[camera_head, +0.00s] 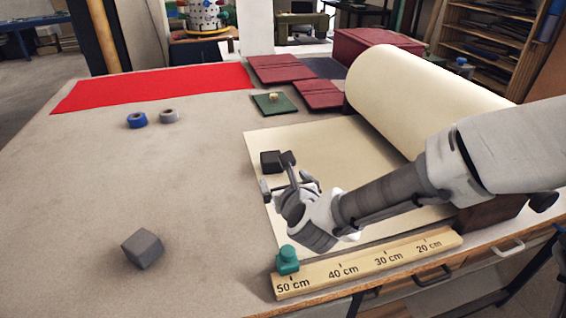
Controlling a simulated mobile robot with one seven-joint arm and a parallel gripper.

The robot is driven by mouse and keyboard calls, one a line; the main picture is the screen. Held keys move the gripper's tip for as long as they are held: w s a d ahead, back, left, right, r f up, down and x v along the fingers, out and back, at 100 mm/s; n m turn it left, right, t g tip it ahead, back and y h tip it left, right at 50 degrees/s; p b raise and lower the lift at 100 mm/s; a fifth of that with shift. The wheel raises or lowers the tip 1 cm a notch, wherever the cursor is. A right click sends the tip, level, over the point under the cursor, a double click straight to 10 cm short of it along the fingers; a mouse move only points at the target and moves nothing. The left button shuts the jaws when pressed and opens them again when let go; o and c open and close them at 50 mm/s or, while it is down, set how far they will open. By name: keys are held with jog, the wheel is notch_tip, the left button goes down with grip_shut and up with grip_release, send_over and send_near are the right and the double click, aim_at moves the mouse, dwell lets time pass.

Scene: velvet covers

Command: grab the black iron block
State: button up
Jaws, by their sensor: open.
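The black iron block (270,161) is a small dark cube on the left part of the cream paper sheet (345,140), near the sheet's left edge. My gripper (276,174) is open, with its fingers spread just in front of and beside the block. One fingertip is close to the block's right side in the picture; I cannot tell whether it touches. The other fingertip is lower left, near the sheet's edge. Nothing shows between the fingers. My arm reaches in from the right over the paper.
A grey block (143,248) sits at the front left. A wooden ruler (365,265) with a teal piece (287,260) lies along the front edge. The table's left middle is clear.

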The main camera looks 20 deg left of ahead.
aim_at(273, 163)
jog(key=shift+w+a+f+m, duration=0.25)
jog(key=shift+a+m, duration=0.2)
jog(key=shift+m, duration=0.15)
jog(key=b+x, duration=0.1)
jog(key=x, duration=1)
jog(key=shift+r, duration=0.1)
jog(key=shift+x, duration=2.95)
jog(key=shift+w+d, duration=0.1)
jog(key=shift+d, duration=0.05)
grip_shut()
jog(key=shift+r, duration=0.2)
